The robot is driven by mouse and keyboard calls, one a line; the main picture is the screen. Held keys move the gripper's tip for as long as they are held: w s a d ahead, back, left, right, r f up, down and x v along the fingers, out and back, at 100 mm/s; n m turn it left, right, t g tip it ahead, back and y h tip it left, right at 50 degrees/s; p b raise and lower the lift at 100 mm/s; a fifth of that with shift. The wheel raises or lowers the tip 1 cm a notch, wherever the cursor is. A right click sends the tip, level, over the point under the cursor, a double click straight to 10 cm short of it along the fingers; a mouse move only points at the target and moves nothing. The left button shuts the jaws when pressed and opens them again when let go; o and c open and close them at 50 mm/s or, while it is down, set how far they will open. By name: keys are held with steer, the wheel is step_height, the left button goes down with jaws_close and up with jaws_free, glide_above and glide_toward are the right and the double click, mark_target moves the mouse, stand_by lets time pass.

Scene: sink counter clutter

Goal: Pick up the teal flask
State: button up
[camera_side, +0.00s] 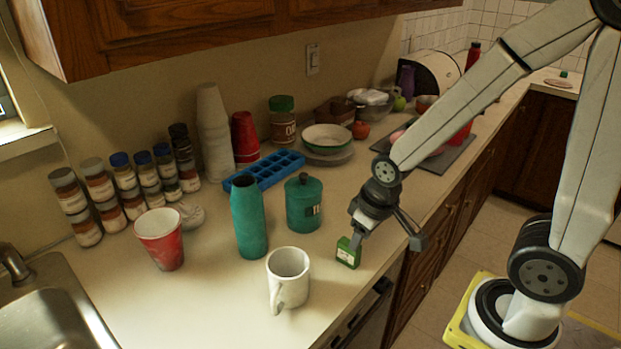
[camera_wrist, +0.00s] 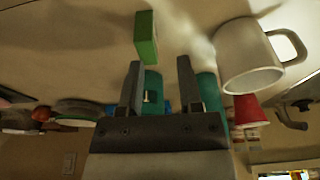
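The teal flask (camera_side: 249,222) stands upright on the counter, tall and narrow, with the white mug in front of it. In the wrist view, which looks upside down, part of the flask (camera_wrist: 209,90) shows beyond my right-hand finger. A shorter, lidded teal canister (camera_side: 304,206) stands right of the flask; in the wrist view the canister (camera_wrist: 152,84) shows between my fingers. My gripper (camera_side: 385,235) is open and empty over the counter's front edge, right of the flask and apart from it. Its fingers also show in the wrist view (camera_wrist: 158,63).
A white mug (camera_side: 288,276) stands close in front of the flask. A small green box (camera_side: 347,252) stands beside my gripper. A blue ice tray (camera_side: 265,171) lies behind the flask, and a red cup (camera_side: 161,240) stands to its left. The front-left counter is clear.

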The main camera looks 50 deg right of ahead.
steer(key=o, duration=0.6)
steer(key=n+t+y, duration=0.3)
steer(key=t, duration=0.6)
glide_toward(262, 221)
step_height(262, 221, down, 4)
steer(key=w, duration=0.3)
steer(key=shift+w+a+r+n+t+y, duration=0.3)
steer(key=shift+r+n+t+y, duration=0.15)
steer(key=shift+t+y, duration=0.2)
steer(key=shift+x, duration=1.3)
